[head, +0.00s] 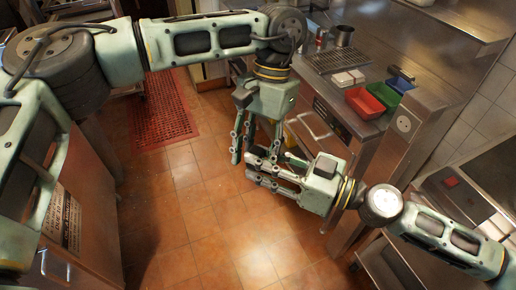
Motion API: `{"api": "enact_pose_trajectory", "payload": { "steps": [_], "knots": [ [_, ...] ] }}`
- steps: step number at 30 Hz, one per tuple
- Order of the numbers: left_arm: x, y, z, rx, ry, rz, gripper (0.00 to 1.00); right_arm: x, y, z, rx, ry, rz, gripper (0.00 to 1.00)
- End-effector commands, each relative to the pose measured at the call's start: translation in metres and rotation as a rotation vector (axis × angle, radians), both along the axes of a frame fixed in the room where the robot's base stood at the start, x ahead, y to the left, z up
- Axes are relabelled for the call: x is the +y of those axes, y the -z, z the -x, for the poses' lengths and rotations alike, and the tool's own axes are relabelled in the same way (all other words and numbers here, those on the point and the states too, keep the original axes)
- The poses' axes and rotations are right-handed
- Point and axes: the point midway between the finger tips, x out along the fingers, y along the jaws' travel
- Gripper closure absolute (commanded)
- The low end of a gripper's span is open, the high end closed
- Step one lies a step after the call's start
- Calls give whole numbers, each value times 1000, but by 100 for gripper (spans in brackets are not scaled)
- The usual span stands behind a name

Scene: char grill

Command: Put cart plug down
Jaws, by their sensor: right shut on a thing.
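My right gripper (262,168) comes in from the right and points left, in the middle of the head view. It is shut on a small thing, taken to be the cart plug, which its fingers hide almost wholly. My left gripper (256,146) hangs down from the upper arm, just behind and above the right one. Its fingers are spread, and nothing shows between them. The two grippers overlap in the picture, and I cannot tell whether they touch.
A steel counter (385,60) at the upper right holds a red bin (365,102), a green bin (386,94) and a metal pot (343,35). A steel cabinet (95,240) stands at the lower left. A red mat (160,110) lies on the tiled floor (200,225), which is otherwise clear.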

Motion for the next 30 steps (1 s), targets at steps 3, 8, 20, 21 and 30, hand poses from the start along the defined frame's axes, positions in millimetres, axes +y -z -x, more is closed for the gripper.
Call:
{"api": "enact_pose_trajectory", "payload": {
  "steps": [3, 8, 20, 21, 30],
  "knots": [
    [0, 0, 0, 0, 0, 0, 72, 0, 0, 0, 0, 0, 0, 100],
    [-1, 0, 0, 1, 1, 1, 86, 0, 0, 0, 0, 0, 0, 100],
    [-2, -1, 1, 3, 4, 5, 100, 0, 0, 0, 0, 0, -1, 54],
    [-2, -1, 1, 2, 4, 4, 100, 0, 0, 0, 0, 0, -1, 50],
    [-1, -1, 0, 1, 2, 1, 100, 0, 0, 0, 0, 0, 0, 49]
  ]
}}
